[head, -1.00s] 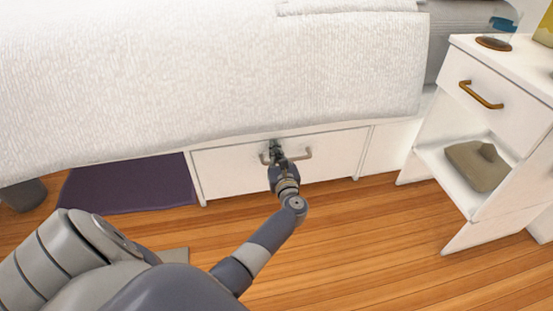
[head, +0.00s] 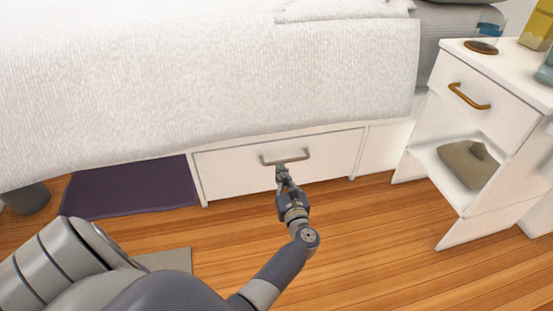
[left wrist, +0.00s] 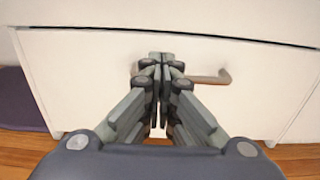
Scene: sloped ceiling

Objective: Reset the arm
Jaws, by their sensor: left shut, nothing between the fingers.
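My left gripper (head: 281,168) is in front of the white under-bed drawer (head: 232,170), just below its metal handle (head: 292,156) in the head view. In the left wrist view the gripper's fingers (left wrist: 160,62) are together and empty. They cover part of the handle, whose right end (left wrist: 222,76) shows beside them. The gripper appears apart from the handle. The drawer looks closed, with its front flush under the bed. My right gripper is in neither view.
The bed with a white blanket (head: 200,75) overhangs the drawer. A white nightstand (head: 500,110) with a drawer and open shelf stands at right. A purple mat (head: 130,187) lies at left.

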